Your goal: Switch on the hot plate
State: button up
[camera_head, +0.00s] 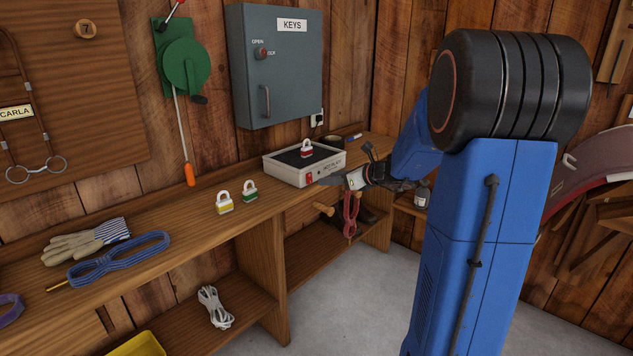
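The hot plate (281,170) is a low white box with a dark top, standing on the wooden bench below the key cabinet. Its front carries a label that seems to read HOT PLATE and a small red switch (309,178) toward the left of the front face. I cannot tell the switch's position. A red and white padlock (306,149) stands on the dark top. My gripper (333,180) is in front of the hot plate's right part, its tips pointing left toward the switch. It is small and seen side-on, so its opening and any contact are unclear.
A yellow padlock (224,203) and a green padlock (249,192) stand on the bench (188,222), left of the hot plate. Gloves (85,243) and a blue rope (120,258) lie further left. A dark cup (333,141) and the grey key cabinet (290,75) are behind.

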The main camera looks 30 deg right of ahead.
aim_at(310, 181)
jog(key=x, duration=0.7)
jog(key=shift+w+a+f, duration=0.1)
jog(key=shift+w+f, duration=0.05)
jog(key=shift+w, duration=0.2)
jog(key=shift+c, duration=0.6)
